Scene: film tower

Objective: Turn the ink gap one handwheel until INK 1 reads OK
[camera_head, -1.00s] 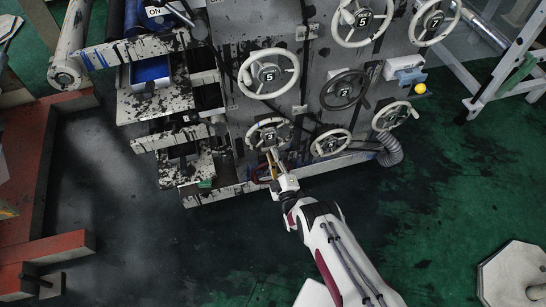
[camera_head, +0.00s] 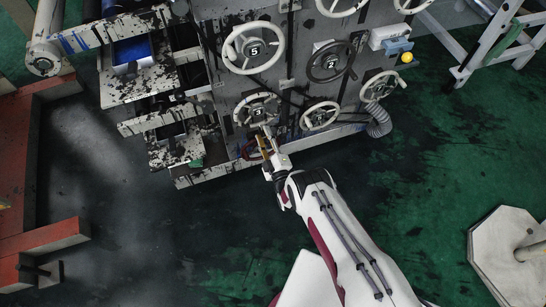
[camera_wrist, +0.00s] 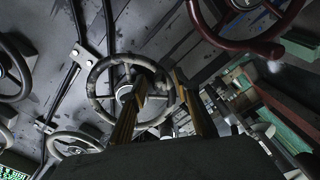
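Several handwheels sit on the grey machine front. A light wheel marked 3 (camera_head: 257,110) is low on the panel, with a light wheel marked 5 (camera_head: 253,48) above it and a dark wheel marked 2 (camera_head: 331,62) to the right. Which one is ink gap one is not readable, and no INK 1 readout is visible. My gripper (camera_head: 265,142) is at the lower edge of the wheel marked 3. In the wrist view my gripper's (camera_wrist: 160,84) fingers are apart at a worn spoked wheel (camera_wrist: 98,72), one finger across its hub area, the other near its right rim. Contact cannot be told.
A smaller light wheel (camera_head: 320,116) is close to the right of the gripper. A grey hose (camera_head: 379,119) and a ladder frame (camera_head: 490,45) are farther right. A dark red wheel (camera_wrist: 240,42) shows at upper right in the wrist view.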

